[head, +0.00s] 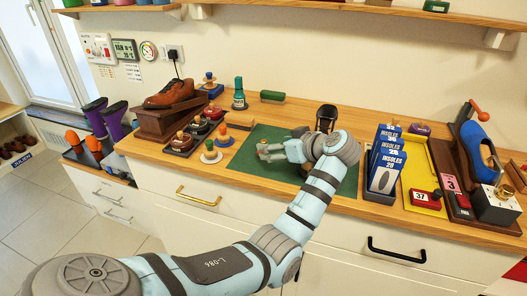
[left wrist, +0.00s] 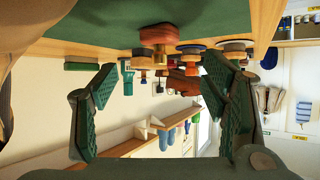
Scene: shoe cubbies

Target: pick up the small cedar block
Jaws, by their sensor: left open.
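My left gripper (head: 268,150) is low over the green mat (head: 245,163) on the counter, its fingers pointing left in the head view. In the left wrist view the gripper (left wrist: 158,82) is open, with nothing between its fingers. That view appears upside down, with the mat (left wrist: 110,22) at the top.
Two round discs with knobbed items (head: 211,154) stand left of the mat, beside a dark tray of tins (head: 190,138). A brown shoe (head: 170,93) sits on a wooden stand behind. Blue insole boxes (head: 385,165) and a yellow tray (head: 418,193) stand right of the mat.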

